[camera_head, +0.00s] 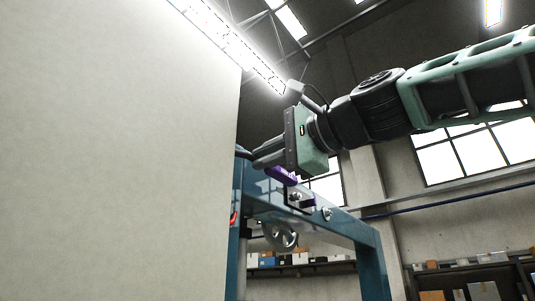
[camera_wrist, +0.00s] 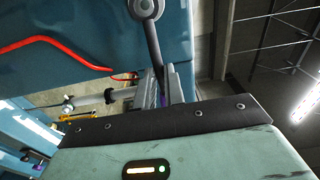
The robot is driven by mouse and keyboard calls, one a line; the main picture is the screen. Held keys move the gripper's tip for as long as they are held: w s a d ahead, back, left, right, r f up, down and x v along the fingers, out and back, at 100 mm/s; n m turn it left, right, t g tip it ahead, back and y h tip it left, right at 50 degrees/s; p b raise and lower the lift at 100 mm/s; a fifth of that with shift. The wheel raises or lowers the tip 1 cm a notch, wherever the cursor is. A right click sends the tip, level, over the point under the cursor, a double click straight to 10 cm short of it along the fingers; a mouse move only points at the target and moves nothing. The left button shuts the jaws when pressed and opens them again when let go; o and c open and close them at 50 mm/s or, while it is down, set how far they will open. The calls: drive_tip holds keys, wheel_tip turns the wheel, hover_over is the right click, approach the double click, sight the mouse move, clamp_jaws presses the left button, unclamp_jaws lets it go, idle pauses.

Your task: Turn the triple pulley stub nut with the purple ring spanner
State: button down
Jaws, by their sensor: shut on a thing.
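My gripper (camera_head: 258,158) is shut on the purple ring spanner (camera_head: 282,175). In the head view its purple handle slants down to the right below my gripper, and its dark end is partly hidden by the pale panel. In the wrist view the fingers (camera_wrist: 160,86) close on the spanner, with a little purple between them. The dark grey shaft runs up to a ring end (camera_wrist: 145,8) in front of the blue plate. A grey round end, perhaps the stub nut, shows inside the ring. I cannot tell how fully the ring sits around it.
A large pale panel (camera_head: 115,150) fills the left of the head view. The blue machine frame (camera_head: 340,222) stands below my gripper, with bolts and a round metal wheel (camera_head: 280,235). A red bent strip (camera_wrist: 55,46) lies against the blue plate. Shelves with boxes stand behind.

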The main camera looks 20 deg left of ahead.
drive_tip(key=shift+p+x, duration=0.65)
drive_tip(key=shift+x, duration=0.4)
drive_tip(key=f+m, duration=0.1)
drive_tip(key=m, duration=0.1)
drive_tip(key=f+m, duration=0.1)
drive_tip(key=m, duration=0.1)
drive_tip(key=s+f+m+p, duration=0.1)
drive_tip(key=f+m, duration=0.1)
drive_tip(key=m, duration=0.1)
drive_tip(key=shift+a, duration=0.25)
drive_tip(key=s+a+f+m+p, duration=0.2)
drive_tip(key=s+m, duration=0.3)
drive_tip(key=m, duration=0.5)
drive_tip(key=shift+f+g+p, duration=0.4)
drive_tip(key=shift+f+p, duration=0.1)
drive_tip(key=shift+p, duration=0.4)
idle(0.6)
drive_tip(key=shift+d+b, duration=0.15)
drive_tip(key=shift+b, duration=1)
drive_tip(key=shift+s+r+p, duration=0.1)
drive_tip(key=shift+r+p, duration=0.05)
drive_tip(key=shift+p, duration=0.3)
